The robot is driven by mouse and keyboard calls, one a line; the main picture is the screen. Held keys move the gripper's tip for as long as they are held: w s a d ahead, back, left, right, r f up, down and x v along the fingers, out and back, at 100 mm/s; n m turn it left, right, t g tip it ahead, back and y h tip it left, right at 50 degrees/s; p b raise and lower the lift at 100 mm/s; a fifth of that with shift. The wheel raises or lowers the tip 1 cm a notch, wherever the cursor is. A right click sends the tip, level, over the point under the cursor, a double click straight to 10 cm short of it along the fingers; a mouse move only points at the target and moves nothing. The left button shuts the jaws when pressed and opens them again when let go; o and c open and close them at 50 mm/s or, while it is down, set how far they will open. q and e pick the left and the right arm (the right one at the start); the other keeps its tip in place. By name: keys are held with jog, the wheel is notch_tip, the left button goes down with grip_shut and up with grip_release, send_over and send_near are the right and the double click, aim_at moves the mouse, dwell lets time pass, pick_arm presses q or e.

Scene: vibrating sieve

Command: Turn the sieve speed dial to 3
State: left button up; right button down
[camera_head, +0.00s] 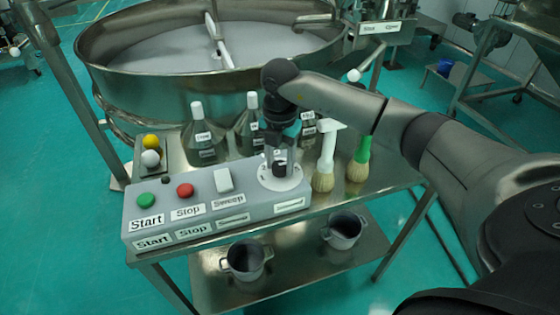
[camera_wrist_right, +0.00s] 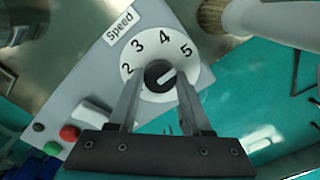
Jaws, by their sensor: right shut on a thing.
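The speed dial (camera_head: 296,182) is a white disc with a black knob at the right end of the grey control box (camera_head: 250,207). In the right wrist view the dial (camera_wrist_right: 198,74) shows the numbers 2, 3, 4 and 5, with a "Speed" label (camera_wrist_right: 122,24) beside it. The white pointer line on the black knob (camera_wrist_right: 158,72) points nearest to 5. My right gripper (camera_head: 280,163) reaches down over the dial, its fingers (camera_wrist_right: 157,90) on either side of the knob and shut on it. My left gripper is not in view.
A green Start button (camera_head: 146,200), red Stop button (camera_head: 185,190) and white switch (camera_head: 223,180) sit left of the dial. Bottles (camera_head: 204,142) and brushes (camera_head: 324,170) stand behind and right. The large round sieve (camera_head: 150,90) stands behind the steel table.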

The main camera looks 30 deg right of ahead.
jog(key=n, duration=0.4)
jog(key=shift+n+b, duration=0.3)
jog(key=n, duration=0.4)
jog(key=shift+n+b, duration=0.3)
jog(key=shift+b, duration=0.05)
jog(key=n+b, duration=0.1)
jog(key=n, duration=0.3)
jog(key=shift+n, duration=0.3)
jog(key=shift+n+b, duration=0.35)
jog(key=shift+n, duration=1.55)
jog(key=shift+c, duration=1.7)
grip_release()
